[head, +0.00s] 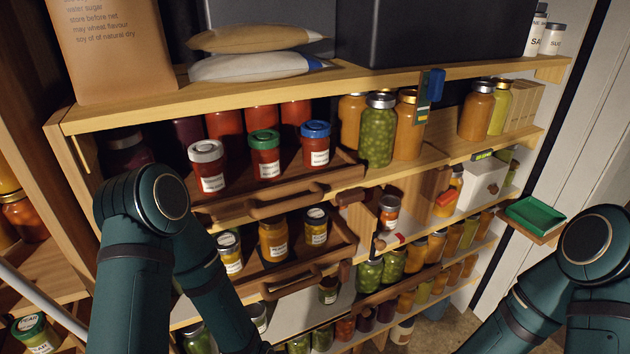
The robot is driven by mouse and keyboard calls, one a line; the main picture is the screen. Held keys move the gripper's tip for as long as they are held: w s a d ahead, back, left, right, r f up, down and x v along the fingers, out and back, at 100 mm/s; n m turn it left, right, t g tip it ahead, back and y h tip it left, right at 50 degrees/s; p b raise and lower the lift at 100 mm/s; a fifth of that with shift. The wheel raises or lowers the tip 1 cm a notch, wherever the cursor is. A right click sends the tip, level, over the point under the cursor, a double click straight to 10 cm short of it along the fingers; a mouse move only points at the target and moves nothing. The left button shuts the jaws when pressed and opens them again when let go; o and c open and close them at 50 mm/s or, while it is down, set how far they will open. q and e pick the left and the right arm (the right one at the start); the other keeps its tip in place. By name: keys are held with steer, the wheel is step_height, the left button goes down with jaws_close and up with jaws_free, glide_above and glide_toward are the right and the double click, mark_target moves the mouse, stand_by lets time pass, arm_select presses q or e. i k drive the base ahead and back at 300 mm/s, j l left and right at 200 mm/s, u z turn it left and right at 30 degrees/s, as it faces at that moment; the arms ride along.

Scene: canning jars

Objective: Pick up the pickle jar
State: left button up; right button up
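A large jar of green contents with a grey lid (378,135) stands upright on the upper shelf, right of the wooden tray; it may be the pickle jar. Smaller jars with green contents stand lower down, among them one left (369,273) and one right (392,264) of each other. Labels on the green jars are not readable, so I cannot tell for sure which is the pickle jar. My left arm reaches down in front of the shelves at left and my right arm is at the lower right. Neither gripper shows; both are beyond the frame.
An upper tray (283,205) holds red jars with white, green and blue lids; a lower tray (300,262) holds small jars. Orange jars flank the large green jar closely. A white box (482,184) and a green tray (536,215) are at right.

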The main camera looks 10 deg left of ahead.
mark_target(257, 311)
steer(key=u, duration=0.85)
